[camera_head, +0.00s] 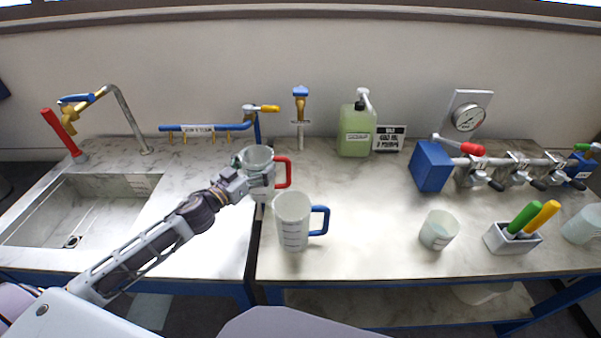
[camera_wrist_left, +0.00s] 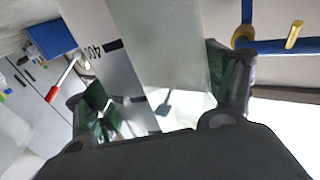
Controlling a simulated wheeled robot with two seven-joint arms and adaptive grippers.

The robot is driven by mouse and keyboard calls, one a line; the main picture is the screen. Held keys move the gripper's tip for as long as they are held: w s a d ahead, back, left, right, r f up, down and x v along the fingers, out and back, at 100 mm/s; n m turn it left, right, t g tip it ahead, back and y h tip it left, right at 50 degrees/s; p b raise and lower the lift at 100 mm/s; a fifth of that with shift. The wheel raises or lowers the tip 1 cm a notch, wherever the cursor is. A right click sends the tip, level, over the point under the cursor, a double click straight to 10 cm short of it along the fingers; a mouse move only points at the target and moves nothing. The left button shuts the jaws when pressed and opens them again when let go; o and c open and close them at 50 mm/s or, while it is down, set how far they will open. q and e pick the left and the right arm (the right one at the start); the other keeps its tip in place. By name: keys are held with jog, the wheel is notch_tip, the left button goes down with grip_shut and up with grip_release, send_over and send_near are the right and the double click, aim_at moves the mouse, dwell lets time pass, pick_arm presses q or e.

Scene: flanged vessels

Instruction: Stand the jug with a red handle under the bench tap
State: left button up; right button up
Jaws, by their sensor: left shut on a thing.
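The jug with a red handle (camera_head: 256,158) is a translucent grey-white jug, its handle on the right. My left gripper (camera_head: 246,182) is shut on its near left side. In the left wrist view the pale jug wall (camera_wrist_left: 165,50) lies between my two fingers (camera_wrist_left: 165,95). The jug's lower part is partly hidden by the gripper and the blue-handled jug, so I cannot tell if its base touches the bench. A bench tap (camera_head: 300,106), brass with a blue top, stands behind and right of the jug. My right gripper is not in view.
A blue-handled jug (camera_head: 292,222) stands just in front of the held jug. A blue pipe with a yellow-lever valve (camera_head: 250,122) is behind it. A green canister (camera_head: 356,130) stands right of the tap. A sink (camera_head: 110,186) with a tap lies left. Bench between canister and beaker (camera_head: 438,230) is clear.

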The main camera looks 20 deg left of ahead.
pick_arm(q)
jog(key=shift+w, duration=0.25)
jog(key=shift+w+d+r, duration=0.1)
jog(key=shift+w+d, duration=0.1)
jog(key=shift+w, duration=0.2)
jog(key=shift+w+d, duration=0.15)
jog(key=shift+w, duration=0.4)
jog(key=shift+p+x, duration=0.3)
jog(key=shift+x, duration=0.8)
jog(key=shift+w+d, duration=0.15)
jog(key=shift+w, duration=0.4)
jog(key=p+x, duration=0.2)
jog(key=x, duration=1)
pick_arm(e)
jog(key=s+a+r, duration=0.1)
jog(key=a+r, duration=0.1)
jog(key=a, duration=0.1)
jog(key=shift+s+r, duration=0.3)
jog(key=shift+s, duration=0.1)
pick_arm(q)
jog(key=shift+w, duration=0.1)
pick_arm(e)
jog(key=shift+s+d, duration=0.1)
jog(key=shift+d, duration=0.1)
